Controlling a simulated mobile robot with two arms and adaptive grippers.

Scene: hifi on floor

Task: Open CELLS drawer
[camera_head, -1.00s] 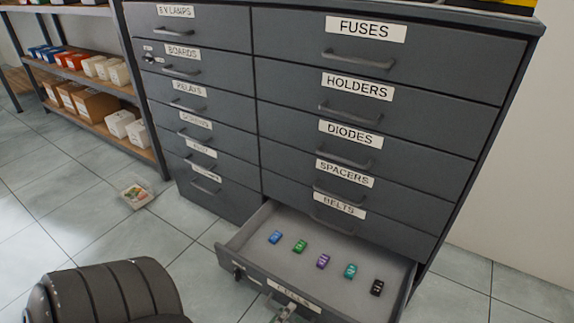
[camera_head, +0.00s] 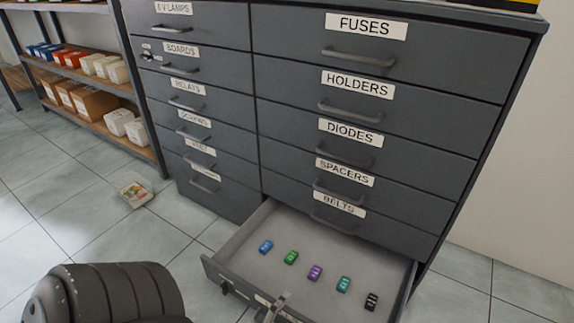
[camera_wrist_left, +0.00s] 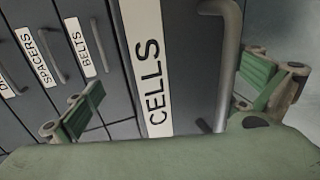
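The CELLS drawer (camera_head: 240,256) is the bottom right drawer of the grey cabinet and stands well out. Several small coloured cells (camera_head: 315,272) lie in a row on its floor. In the left wrist view its white CELLS label (camera_wrist_left: 152,85) and bar handle (camera_wrist_left: 228,65) are close up. My left gripper (camera_wrist_left: 178,82) has its green fingers spread wide, with the label and handle between them; the handle is nearer the right finger. Whether a finger touches the handle is unclear. In the head view only a fingertip (camera_head: 277,303) shows at the drawer front. My right gripper is out of view.
The other drawers, such as BELTS (camera_head: 337,222) and SPACERS (camera_head: 343,190), are shut above. A shelf with boxes (camera_head: 95,103) stands at the left. A small packet (camera_head: 134,190) lies on the tiled floor, which is otherwise clear between shelf and drawer.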

